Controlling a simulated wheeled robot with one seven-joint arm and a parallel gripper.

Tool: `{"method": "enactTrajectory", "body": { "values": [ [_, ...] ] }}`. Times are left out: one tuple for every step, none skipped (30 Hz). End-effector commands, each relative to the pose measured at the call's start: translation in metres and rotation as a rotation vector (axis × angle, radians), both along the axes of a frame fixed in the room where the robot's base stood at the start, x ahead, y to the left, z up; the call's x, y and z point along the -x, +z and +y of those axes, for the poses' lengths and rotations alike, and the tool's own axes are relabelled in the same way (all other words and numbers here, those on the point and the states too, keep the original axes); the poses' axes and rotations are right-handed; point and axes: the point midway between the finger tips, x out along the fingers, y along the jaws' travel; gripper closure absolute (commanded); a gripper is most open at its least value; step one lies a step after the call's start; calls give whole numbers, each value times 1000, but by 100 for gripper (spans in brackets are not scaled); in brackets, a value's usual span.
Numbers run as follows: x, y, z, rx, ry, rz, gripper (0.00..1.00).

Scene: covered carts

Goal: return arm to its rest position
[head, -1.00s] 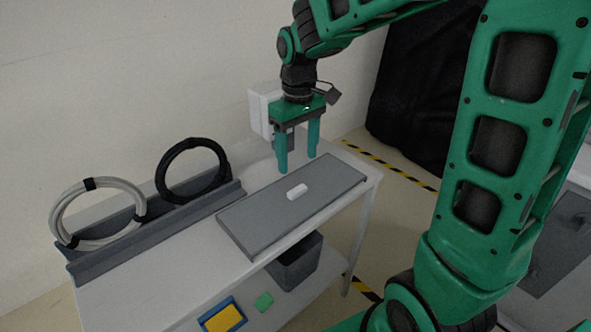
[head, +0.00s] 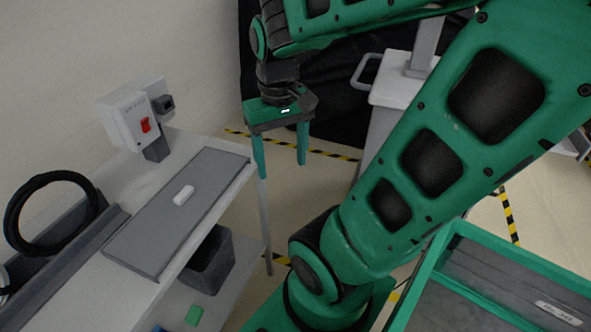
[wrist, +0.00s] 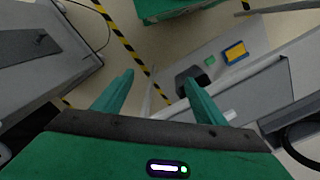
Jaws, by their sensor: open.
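My gripper (head: 281,168) hangs fingers down in the head view, its two green fingers spread with nothing between them. It is beyond the right end of the white cart (head: 158,161), over the floor beside it. In the wrist view my gripper (wrist: 160,92) also shows open and empty, with floor and yellow-black tape between and beyond the fingers. My green arm fills the right half of the head view.
The cart carries a grey panel (head: 150,225) with a white handle (head: 183,194), a box with a red switch (head: 145,125) and a black ring (head: 18,225). A dark bin (head: 208,262) sits below. A grey cart (head: 400,90) stands behind my arm.

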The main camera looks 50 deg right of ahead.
Motion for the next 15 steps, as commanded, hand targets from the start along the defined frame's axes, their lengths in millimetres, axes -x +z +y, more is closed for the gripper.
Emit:
{"method": "enactTrajectory", "body": {
  "values": [
    [17, -4, -3, -7, -48, -3, 35],
    [24, -6, -5, -11, -72, -5, 35],
    [32, -9, -6, -15, -98, -3, 35],
    [37, -11, -6, -18, -113, -4, 35],
    [40, -12, -7, -20, -125, -4, 35],
    [44, -13, -7, -22, -137, -3, 35],
    [46, -14, -7, -24, -142, -3, 35],
    [47, -14, -7, -24, -146, -4, 35],
    [48, -15, -7, -24, -148, -4, 35],
    [48, -15, -7, -24, -149, -4, 35],
    [47, -15, -7, -25, -148, -3, 35],
    [47, -15, -7, -25, -148, -3, 35],
    [47, -15, -7, -25, -147, -3, 35],
    [47, -14, -7, -25, -147, -3, 35],
    [47, -14, -7, -25, -147, -3, 35]
  ]
}}
